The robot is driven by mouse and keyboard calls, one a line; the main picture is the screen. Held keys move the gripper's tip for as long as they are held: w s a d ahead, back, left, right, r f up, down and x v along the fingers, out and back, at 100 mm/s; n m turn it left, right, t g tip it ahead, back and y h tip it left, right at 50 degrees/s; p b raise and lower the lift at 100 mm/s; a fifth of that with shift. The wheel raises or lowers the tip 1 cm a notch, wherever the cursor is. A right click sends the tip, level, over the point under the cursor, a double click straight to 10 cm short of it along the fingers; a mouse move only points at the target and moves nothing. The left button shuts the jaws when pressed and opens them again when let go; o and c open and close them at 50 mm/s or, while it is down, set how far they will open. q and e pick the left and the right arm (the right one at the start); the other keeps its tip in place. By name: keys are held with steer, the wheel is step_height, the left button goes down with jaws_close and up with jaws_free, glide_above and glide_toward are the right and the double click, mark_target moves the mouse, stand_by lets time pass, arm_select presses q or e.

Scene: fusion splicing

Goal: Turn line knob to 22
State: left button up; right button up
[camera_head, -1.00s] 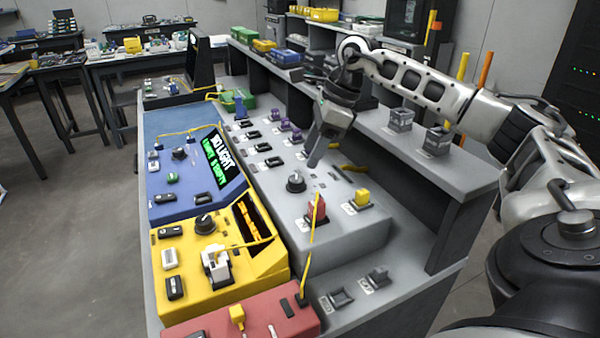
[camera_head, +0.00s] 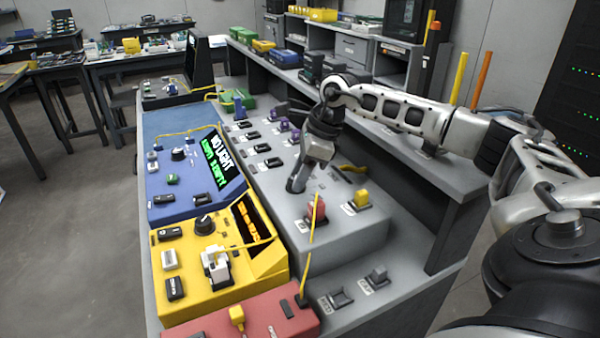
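My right gripper (camera_head: 297,184) points down at the grey panel (camera_head: 269,206). Its fingertips are at the spot where a black round knob stood in view earlier. The gripper now hides that knob, so I cannot tell its setting or whether the fingers touch or grip it. The finger gap is not visible. A display (camera_head: 217,160) on the blue box shows "NO LIGHT" in white, with a green line below that seems to say a line is empty. My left gripper is not in view.
The red connector (camera_head: 316,209) and yellow connector (camera_head: 361,199) stand right of the gripper. Rows of small switches (camera_head: 262,148) lie behind it. The yellow box (camera_head: 190,256) has its own black knob (camera_head: 204,225). A raised grey shelf (camera_head: 440,180) runs along the right.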

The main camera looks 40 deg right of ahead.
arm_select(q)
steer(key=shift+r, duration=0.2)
arm_select(e)
steer(key=shift+m, duration=0.3)
steer(key=shift+m+t, duration=0.3)
steer(key=shift+m, duration=0.3)
steer(key=m+h, duration=0.1)
steer(key=m, duration=0.2)
steer(key=shift+s+a+t, duration=0.1)
steer(key=shift+a+t, duration=0.05)
steer(key=shift+t, duration=0.25)
arm_select(q)
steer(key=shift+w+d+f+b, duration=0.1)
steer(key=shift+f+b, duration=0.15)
steer(key=shift+b, duration=0.25)
arm_select(e)
steer(key=shift+a+m+h, duration=0.15)
steer(key=shift+m+h, duration=0.65)
steer(key=shift+m, duration=0.7)
steer(key=shift+r, duration=0.1)
steer(key=o, duration=1)
